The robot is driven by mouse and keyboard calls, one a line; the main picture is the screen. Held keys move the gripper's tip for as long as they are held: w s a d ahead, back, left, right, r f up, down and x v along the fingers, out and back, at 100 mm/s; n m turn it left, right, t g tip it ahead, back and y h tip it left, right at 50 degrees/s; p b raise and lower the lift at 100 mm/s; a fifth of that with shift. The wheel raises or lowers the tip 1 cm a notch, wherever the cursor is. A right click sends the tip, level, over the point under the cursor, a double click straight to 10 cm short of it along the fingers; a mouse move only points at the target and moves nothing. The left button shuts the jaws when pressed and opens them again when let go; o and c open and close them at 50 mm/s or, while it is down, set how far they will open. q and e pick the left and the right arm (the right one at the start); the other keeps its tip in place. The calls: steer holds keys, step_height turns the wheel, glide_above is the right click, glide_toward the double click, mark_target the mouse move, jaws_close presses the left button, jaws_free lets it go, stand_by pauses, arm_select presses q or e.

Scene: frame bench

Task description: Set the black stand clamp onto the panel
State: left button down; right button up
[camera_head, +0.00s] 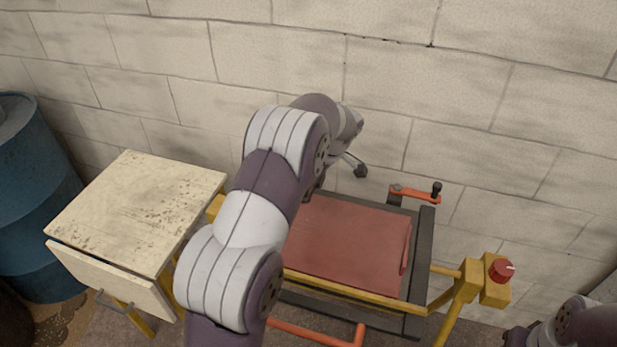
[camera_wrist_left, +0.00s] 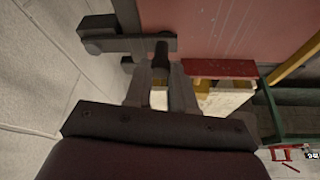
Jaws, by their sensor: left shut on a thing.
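The panel (camera_head: 345,245) is a reddish-brown sheet lying in a dark frame in the head view. It also fills the top of the left wrist view (camera_wrist_left: 225,28). The black stand clamp shows in the left wrist view as a dark bar (camera_wrist_left: 120,45) with a short dark handle. Its bar reaches over the panel's corner in that view; I cannot tell whether it touches. My left gripper (camera_wrist_left: 160,72) is shut on the handle. My right gripper is not in view.
An orange clamp (camera_head: 415,193) with a black knob sits at the frame's back right corner. A red knob (camera_head: 501,269) tops a yellow post at right. A cream cabinet (camera_head: 140,210) and blue barrel (camera_head: 30,200) stand left. A block wall (camera_head: 460,110) closes the back.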

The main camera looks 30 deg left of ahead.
arm_select(q)
steer(key=c, duration=0.9)
jaws_free()
steer(key=shift+c, duration=0.2)
steer(key=p+v, duration=1)
steer(key=v, duration=0.2)
steer(key=shift+r+p, duration=0.35)
steer(key=shift+r, duration=0.05)
steer(key=shift+w, duration=0.1)
